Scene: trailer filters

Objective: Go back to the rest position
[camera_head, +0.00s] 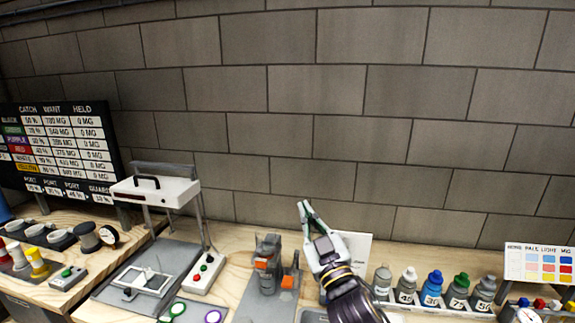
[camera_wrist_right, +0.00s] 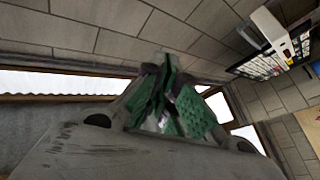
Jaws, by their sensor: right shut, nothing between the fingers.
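My right gripper (camera_head: 305,207) is raised over the back of the wooden bench in the head view, in front of the block wall. Its fingers are together and hold nothing. In the right wrist view its green-padded fingers (camera_wrist_right: 168,75) meet and point up toward the wall and ceiling edge. My left gripper does not show in either view.
Below and around the arm are a grey and orange device (camera_head: 268,265), several capped bottles (camera_head: 432,288), a white-topped press (camera_head: 155,190) and a colour chart (camera_head: 540,266). A dark score board (camera_head: 60,150) stands at the left. The space before the wall above the bench is clear.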

